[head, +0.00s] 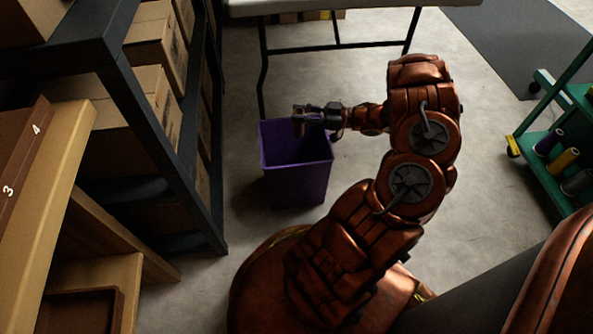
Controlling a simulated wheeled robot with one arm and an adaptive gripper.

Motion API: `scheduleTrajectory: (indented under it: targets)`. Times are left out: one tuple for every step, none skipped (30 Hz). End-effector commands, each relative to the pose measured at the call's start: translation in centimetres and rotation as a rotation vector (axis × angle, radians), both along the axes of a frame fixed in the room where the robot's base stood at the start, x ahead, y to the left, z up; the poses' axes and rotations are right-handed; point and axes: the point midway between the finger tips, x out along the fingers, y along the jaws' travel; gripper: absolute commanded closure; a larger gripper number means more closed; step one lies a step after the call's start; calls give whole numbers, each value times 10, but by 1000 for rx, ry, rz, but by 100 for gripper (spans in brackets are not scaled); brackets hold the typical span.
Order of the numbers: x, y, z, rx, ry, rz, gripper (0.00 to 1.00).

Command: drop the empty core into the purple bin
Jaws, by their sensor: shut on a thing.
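The purple bin (297,185) stands upright on the concrete floor, left of my arm, with its open top facing up. My gripper (300,117) is over the bin's far rim area, pointing left. It is shut on a small brownish piece, which looks like the empty core (298,128). The core hangs at the gripper's tips, over the bin's opening as seen from here. I cannot tell its exact height above the rim. The bin's bottom is dark.
A dark metal shelf (150,130) with cardboard boxes (120,115) stands at left, close to the bin. A wooden rack (50,200) is at front left. A white table (330,8) is behind. A green cart (545,140) with thread spools (563,159) is at right. Floor between is clear.

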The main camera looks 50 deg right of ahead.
Motion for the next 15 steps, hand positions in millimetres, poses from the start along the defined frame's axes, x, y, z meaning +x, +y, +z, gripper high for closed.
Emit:
scheduleTrajectory:
  targets:
    - [0, 0, -6, 1, -1, 0, 100]
    - [0, 0, -8, 0, 0, 1, 100]
    - [0, 0, -10, -1, -1, 1, 100]
    - [0, 0, -12, -1, -1, 1, 100]
    - [0, 0, -13, 0, -1, 1, 100]
    - [0, 0, -14, 0, -1, 2, 100]
    - [0, 0, -14, 0, -1, 2, 100]
    - [0, 0, -14, -1, -2, 2, 100]
    - [0, 0, -15, -2, -1, 2, 100]
    - [0, 0, -14, -1, -2, 2, 100]
    - [0, 0, -14, -2, -1, 2, 100]
    - [0, 0, -14, -2, -1, 2, 100]
    - [0, 0, -14, -2, -1, 2, 100]
    - [0, 0, -14, -2, -1, 2, 100]
    - [0, 0, -14, -1, -2, 2, 65]
